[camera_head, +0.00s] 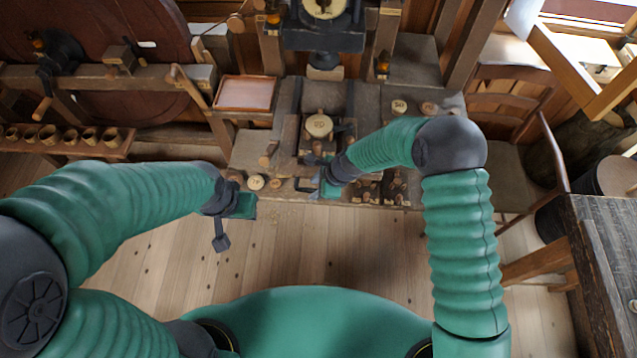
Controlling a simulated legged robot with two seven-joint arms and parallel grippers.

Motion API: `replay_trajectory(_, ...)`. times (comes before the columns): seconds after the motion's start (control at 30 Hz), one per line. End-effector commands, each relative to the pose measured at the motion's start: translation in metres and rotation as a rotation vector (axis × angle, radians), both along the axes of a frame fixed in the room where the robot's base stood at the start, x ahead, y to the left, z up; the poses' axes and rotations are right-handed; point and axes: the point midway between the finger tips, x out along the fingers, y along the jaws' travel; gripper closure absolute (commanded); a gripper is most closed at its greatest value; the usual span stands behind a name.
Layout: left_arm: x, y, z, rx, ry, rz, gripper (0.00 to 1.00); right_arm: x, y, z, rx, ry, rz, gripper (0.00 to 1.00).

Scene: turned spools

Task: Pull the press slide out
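The press (324,38) stands at the back centre, a dark metal frame with a pale round disc at its top. Below and in front of it, the wooden press slide (302,147) lies on the bench and bears a round pale spool (319,125) with a marking on top. My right gripper (318,187) is at the front edge of the slide, by a small dark handle (303,185); I cannot tell whether its fingers close on it. My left gripper (232,222) hangs over the floor in front of the bench, apart from the slide; its finger opening is unclear.
The bench (245,150) bears small round pieces (256,182) left of the slide and several pegs (395,185) to its right. A pinkish tray (245,93) is at the left. A chair (510,100) and dark table (605,240) stand right.

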Motion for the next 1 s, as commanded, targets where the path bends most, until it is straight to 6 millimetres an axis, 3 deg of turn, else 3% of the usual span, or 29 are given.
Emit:
replay_trajectory(0.17, 0.0, 0.0, -0.007, 0.0, 0.0, 0.0, 0.64, -0.002, -0.011, 0.025, -0.001, -0.006, -0.002, 0.64)
replay_trajectory(0.4, 0.0, 0.0, -0.017, 0.0, 0.0, 0.0, 0.64, -0.013, -0.037, 0.09, -0.001, -0.007, -0.001, 0.64)
replay_trajectory(0.6, 0.0, 0.0, -0.022, 0.0, 0.0, 0.0, 0.64, -0.021, -0.055, 0.133, -0.002, -0.003, -0.001, 0.64)
replay_trajectory(0.77, 0.0, 0.0, -0.022, 0.0, 0.0, 0.0, 0.64, -0.024, -0.062, 0.148, -0.002, 0.001, 0.0, 0.64)
replay_trajectory(1.0, 0.0, 0.0, -0.022, 0.0, 0.0, 0.0, 0.64, -0.024, -0.062, 0.15, -0.002, 0.002, -0.001, 0.64)
